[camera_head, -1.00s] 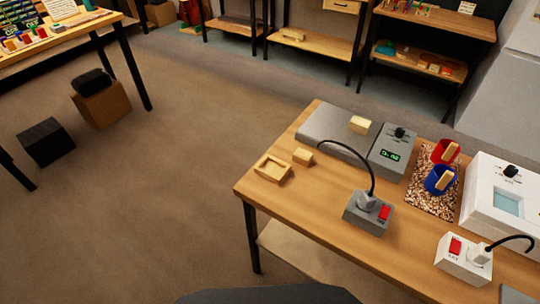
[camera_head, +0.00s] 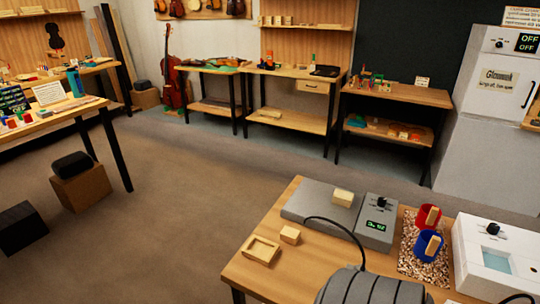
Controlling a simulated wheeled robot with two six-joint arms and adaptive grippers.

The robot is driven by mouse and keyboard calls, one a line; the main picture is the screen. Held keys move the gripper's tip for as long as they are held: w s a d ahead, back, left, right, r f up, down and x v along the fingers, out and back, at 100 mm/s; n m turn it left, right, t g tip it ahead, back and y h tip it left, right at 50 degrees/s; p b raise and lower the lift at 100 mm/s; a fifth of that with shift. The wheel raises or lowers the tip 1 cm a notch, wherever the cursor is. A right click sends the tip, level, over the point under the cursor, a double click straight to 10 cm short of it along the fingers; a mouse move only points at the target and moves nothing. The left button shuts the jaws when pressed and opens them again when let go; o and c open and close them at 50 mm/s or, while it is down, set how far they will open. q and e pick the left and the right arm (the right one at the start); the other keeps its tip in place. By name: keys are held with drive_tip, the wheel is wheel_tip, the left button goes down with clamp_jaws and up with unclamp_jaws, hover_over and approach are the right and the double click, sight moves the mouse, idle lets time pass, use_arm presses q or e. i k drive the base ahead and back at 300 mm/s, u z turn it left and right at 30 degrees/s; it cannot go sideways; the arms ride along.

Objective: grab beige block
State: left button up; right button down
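A small beige block (camera_head: 290,234) sits on the near wooden table, just behind a shallow beige tray (camera_head: 262,250). A second beige block (camera_head: 343,197) rests on top of the flat grey device (camera_head: 308,198) with a dial and a green display. I cannot tell from the picture which of the two blocks the task means. A dark grey ribbed part of my own arm shows at the bottom edge, covering part of the table. No fingers of either gripper are visible.
A red cup (camera_head: 428,217) and a blue cup (camera_head: 429,246) stand on a speckled mat (camera_head: 410,262). A white device (camera_head: 490,250) stands at right. A black cable (camera_head: 345,232) arches over the table. Open floor (camera_head: 190,190) lies to the left; benches line the back wall.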

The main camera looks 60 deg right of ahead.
sight(289, 235)
drive_tip(key=z, duration=0.1)
drive_tip(key=i, duration=1.1)
drive_tip(key=z, duration=3.65)
